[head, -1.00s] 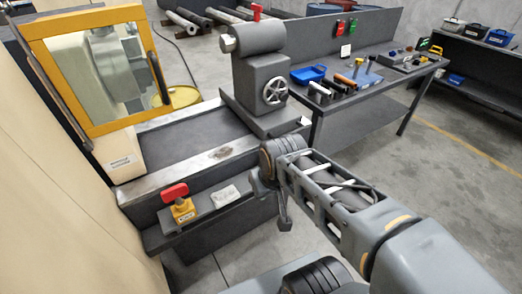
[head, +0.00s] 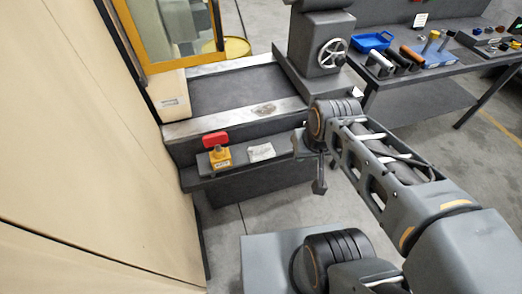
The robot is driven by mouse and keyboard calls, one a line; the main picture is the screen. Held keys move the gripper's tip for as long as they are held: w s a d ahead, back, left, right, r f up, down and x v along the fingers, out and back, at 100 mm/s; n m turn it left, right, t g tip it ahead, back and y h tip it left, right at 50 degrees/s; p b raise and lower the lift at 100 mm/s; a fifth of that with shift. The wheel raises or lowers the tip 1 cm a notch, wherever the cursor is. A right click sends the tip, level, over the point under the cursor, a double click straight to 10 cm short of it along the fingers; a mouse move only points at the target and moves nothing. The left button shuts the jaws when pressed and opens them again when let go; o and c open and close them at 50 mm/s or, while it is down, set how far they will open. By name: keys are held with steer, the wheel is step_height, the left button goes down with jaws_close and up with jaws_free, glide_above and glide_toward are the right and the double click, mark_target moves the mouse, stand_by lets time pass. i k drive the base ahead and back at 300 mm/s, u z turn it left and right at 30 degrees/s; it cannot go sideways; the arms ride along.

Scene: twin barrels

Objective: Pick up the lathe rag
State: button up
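The rag is a small whitish cloth (head: 261,152) lying flat on the narrow grey ledge (head: 202,180) at the front of the lathe. It lies just right of a yellow block with a red top (head: 219,152). My gripper (head: 320,187) hangs pointing down, right of the ledge and apart from the rag. Its fingers look small and dark, and I cannot tell whether they are open or shut. Nothing shows in it.
The lathe bed (head: 240,92) and the tailstock with a handwheel (head: 325,52) stand behind the ledge. A cream panel (head: 80,150) fills the left side. A bench (head: 425,76) with a blue tray (head: 373,41) and tools is at right. Bare floor lies below the ledge.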

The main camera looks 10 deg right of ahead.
mark_target(262, 152)
steer(key=z, duration=1.5)
steer(key=i, duration=1.6)
steer(key=u, duration=4.05)
